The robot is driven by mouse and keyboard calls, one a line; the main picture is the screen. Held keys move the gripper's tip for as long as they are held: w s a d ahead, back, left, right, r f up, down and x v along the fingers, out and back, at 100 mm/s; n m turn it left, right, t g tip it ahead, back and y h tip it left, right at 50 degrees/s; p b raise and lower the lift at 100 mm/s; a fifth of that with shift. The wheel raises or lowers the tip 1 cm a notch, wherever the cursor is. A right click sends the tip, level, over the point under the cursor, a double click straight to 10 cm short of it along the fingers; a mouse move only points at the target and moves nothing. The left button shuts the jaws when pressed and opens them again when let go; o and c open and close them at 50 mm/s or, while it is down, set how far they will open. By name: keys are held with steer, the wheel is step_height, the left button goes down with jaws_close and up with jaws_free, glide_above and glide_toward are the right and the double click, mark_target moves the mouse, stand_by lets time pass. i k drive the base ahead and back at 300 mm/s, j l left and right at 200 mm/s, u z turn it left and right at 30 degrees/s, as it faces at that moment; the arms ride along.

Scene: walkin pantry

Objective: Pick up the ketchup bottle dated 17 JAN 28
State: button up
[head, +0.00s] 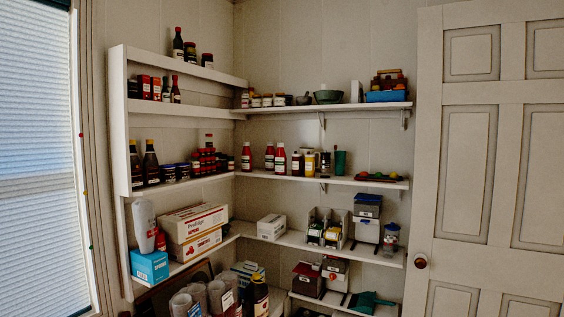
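Three red bottles with pale caps and labels, which look like ketchup bottles, stand upright on the middle shelf near the corner. The left bottle (246,158) stands a little apart. The middle bottle (269,158) and the right bottle (280,160) stand close together. Their dates are too small to read, so I cannot tell which one is dated 17 JAN 28. Another red bottle (160,241) is partly seen beside boxes on the lower left shelf; I cannot tell what it is. My gripper is not in view.
The middle shelf (345,180) also holds jars, a yellow bottle (309,164) and a green cylinder (340,163). Clear containers and dark bottles (260,297) stand low in front. A closed door (490,200) is at right, a window (38,160) at left.

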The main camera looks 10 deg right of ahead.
mark_target(280, 157)
steer(key=i, duration=1.6)
steer(key=l+z, duration=0.05)
